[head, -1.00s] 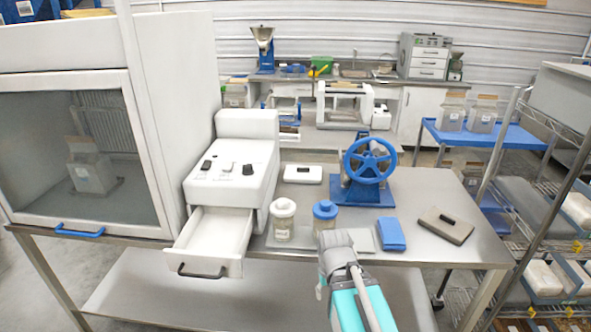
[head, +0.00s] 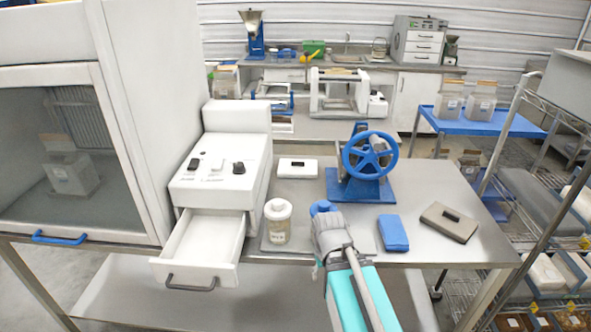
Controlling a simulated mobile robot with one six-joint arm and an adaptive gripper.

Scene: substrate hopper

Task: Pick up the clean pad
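A white pad with a black handle strip (head: 298,167) lies flat on the steel table, behind the jars and left of the blue handwheel. It looks clean. A similar grey-brown pad with a black handle (head: 449,222) lies at the table's right side and looks soiled. My gripper (head: 326,222) shows from behind at the table's front middle, nearer to me than the white pad and apart from it. It covers most of the blue-lidded jar (head: 321,207). Its fingers are hidden, so I cannot tell whether they are open or touch the jar.
A cream-lidded jar (head: 277,221) stands left of my gripper, on a grey tray (head: 271,246). A blue block (head: 393,233) lies to its right. The blue handwheel device (head: 368,165) stands behind. A white machine (head: 222,180) has its drawer (head: 203,247) pulled out. Bare table lies right of the handwheel.

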